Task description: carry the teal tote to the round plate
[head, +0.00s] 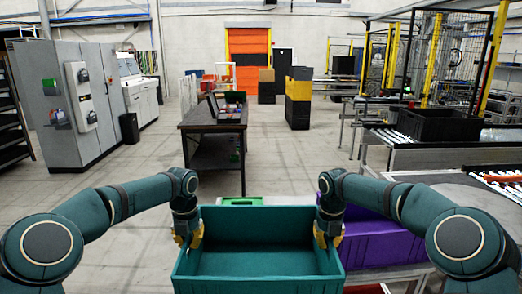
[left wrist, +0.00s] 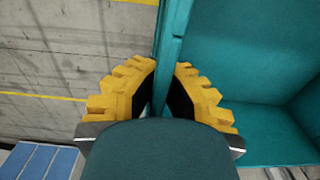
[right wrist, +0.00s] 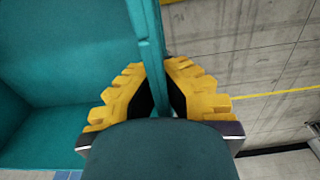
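The teal tote (head: 258,250) is open-topped, looks empty and hangs level in front of me in the head view. My left gripper (head: 188,236) is shut on its left wall; the left wrist view shows the wall (left wrist: 168,45) between the yellow fingers (left wrist: 163,88). My right gripper (head: 328,234) is shut on the right wall, which also shows between the fingers (right wrist: 160,88) in the right wrist view (right wrist: 150,40). A grey surface with a curved edge (head: 455,189), perhaps the round plate, lies at the right, partly hidden by my right arm.
A purple tote (head: 375,242) stands close to the teal tote's right on a low frame. A green object (head: 242,201) shows just behind it. A dark table (head: 212,122) stands ahead. A black crate (head: 435,125) sits on the right conveyor.

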